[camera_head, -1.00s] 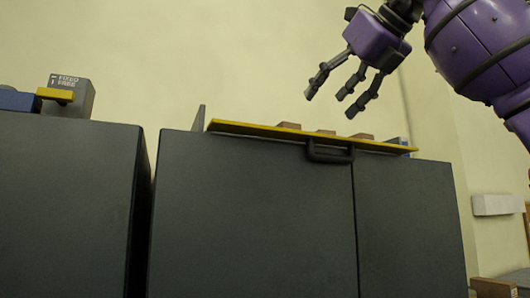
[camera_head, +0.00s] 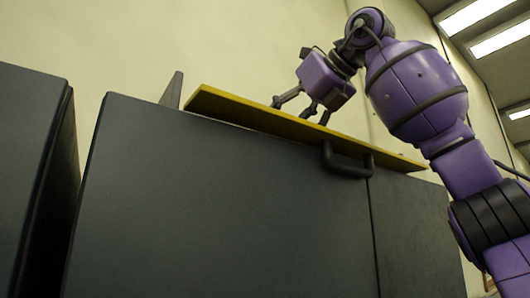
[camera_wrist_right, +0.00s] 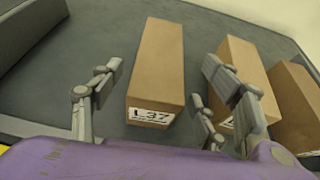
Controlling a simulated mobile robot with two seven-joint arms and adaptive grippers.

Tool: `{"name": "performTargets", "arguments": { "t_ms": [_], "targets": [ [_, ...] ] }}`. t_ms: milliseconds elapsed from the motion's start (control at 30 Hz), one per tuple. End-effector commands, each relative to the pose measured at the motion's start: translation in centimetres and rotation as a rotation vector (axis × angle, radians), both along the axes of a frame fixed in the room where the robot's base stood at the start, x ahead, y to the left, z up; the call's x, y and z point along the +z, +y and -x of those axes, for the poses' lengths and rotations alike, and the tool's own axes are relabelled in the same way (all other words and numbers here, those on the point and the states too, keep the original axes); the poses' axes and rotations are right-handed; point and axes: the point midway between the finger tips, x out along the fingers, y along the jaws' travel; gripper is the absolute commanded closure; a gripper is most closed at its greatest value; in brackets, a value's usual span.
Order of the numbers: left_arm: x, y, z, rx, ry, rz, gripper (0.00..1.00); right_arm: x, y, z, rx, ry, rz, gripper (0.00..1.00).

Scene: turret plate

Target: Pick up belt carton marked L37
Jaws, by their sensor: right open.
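The brown belt carton marked L37 (camera_wrist_right: 158,68) lies on a dark grey surface in the right wrist view. Its white label faces my right gripper (camera_wrist_right: 160,105). The gripper is open, with one finger left of the carton and the other two on its right; no clear contact shows. In the head view my right gripper (camera_head: 298,111) points down, its fingertips partly behind the yellow edge plate (camera_head: 240,108). The cartons are hidden there. My left gripper is in neither view.
A second carton (camera_wrist_right: 245,65) stands close to the right of L37, beside the right-hand fingers, with a third carton (camera_wrist_right: 298,108) beyond it. A grey wall (camera_wrist_right: 28,35) rises at left. A dark cabinet (camera_head: 220,210) with a black handle (camera_head: 345,165) fills the head view.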

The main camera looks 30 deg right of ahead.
Motion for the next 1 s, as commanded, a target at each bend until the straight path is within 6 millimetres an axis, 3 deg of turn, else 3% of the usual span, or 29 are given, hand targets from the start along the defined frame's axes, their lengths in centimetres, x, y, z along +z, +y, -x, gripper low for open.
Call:
{"name": "performTargets", "arguments": {
  "t_ms": [300,567,1000],
  "targets": [
    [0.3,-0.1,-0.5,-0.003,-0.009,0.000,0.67,-1.5,0.7,-4.0,0.001,0.002,0.000,0.31],
    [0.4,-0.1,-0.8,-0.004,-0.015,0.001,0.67,-1.6,0.7,-4.3,0.001,0.000,0.000,0.31],
    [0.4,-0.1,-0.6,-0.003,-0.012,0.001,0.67,-1.6,0.7,-4.3,0.001,0.001,0.000,0.86]
  ]
}}
